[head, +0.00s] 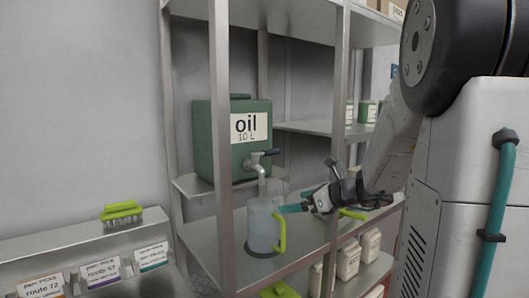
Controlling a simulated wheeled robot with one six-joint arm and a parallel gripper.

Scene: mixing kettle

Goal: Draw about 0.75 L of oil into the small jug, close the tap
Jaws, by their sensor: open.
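The green oil canister (208,150), labelled "oil 10 L", stands on a raised shelf. Its tap (257,162) points down at the front, with a dark lever (270,153) lying roughly sideways to the right. I cannot tell whether oil is running. A translucent jug (261,222) with a yellow-green handle (281,232) stands upright on the lower shelf, below the spout. The level inside it is not clear. My gripper (294,204), with teal fingers, is open to the right of the jug, close to its upper side. Contact with the jug cannot be made out.
Shelf posts (221,130) stand in front of the canister and beside the jug. Another yellow-green handle (352,213) shows behind my gripper. White bottles (349,259) stand on a lower shelf. A green brush (122,211) lies on the ledge at left, above labelled cards.

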